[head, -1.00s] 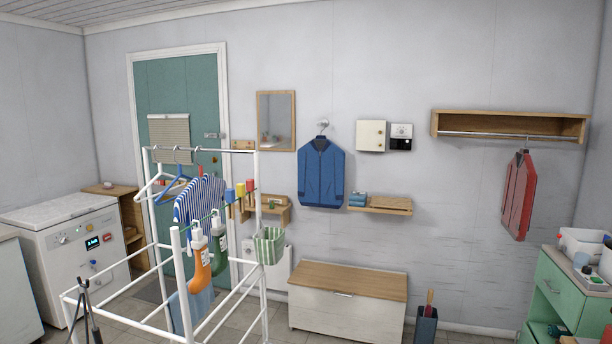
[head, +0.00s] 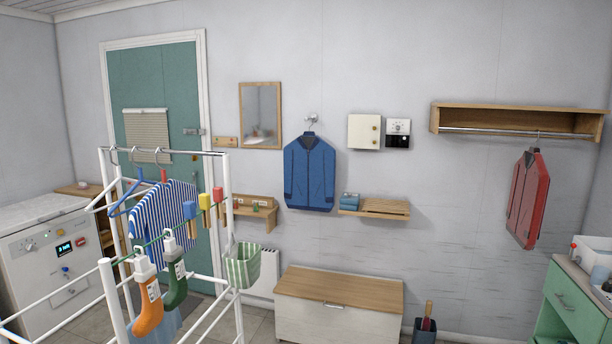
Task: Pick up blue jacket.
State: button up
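The blue jacket (head: 309,174) hangs on a hanger from a wall hook (head: 311,119) in the middle of the head view. It hangs upright and flat against the grey wall, above a wooden-topped bench (head: 340,284). Its front faces me and nothing covers it. My gripper is not in view.
A white drying rack (head: 118,300) with a striped shirt (head: 160,212), socks and a green striped basket (head: 243,266) stands close at left. A small slatted shelf (head: 375,206) is right of the jacket. A red jacket (head: 527,198) hangs from the rail shelf (head: 515,121) at right.

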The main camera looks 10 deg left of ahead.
aim_at(309, 162)
jog(key=u, duration=0.25)
jog(key=i, duration=3.5)
jog(key=u, duration=0.05)
